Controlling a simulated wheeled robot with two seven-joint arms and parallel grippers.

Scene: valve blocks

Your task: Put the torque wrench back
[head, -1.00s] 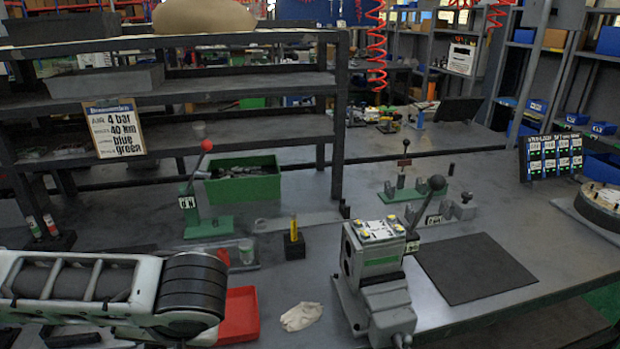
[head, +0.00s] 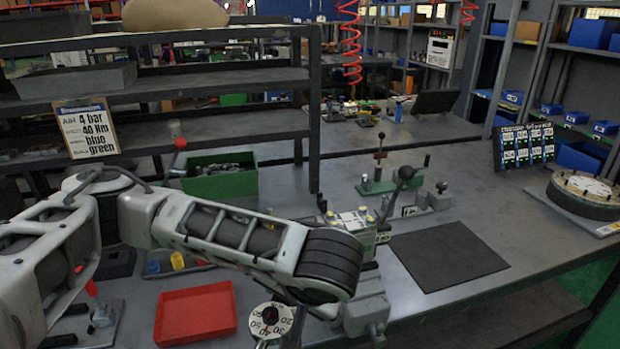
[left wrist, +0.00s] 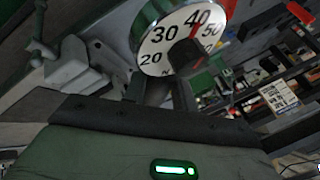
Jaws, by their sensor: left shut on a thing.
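The torque wrench shows as a round white dial (head: 270,320) with black numbers and a dark centre knob, low in the head view. It also fills the top middle of the left wrist view (left wrist: 160,50), where a red needle lies near 40. My left gripper (left wrist: 155,98) is shut on the torque wrench; its dark fingers are just below the dial. The wrench's handle is mostly hidden, and its resting place cannot be made out. My left forearm crosses the middle of the head view. My right gripper is not in view.
The valve block (head: 352,223) and its grey vise (head: 365,308) stand close right of the wrench. A red tray (head: 196,315) lies left of it. A green bin (head: 222,182) and lever fixture (head: 375,180) stand behind. The dark mat (head: 448,256) is bare.

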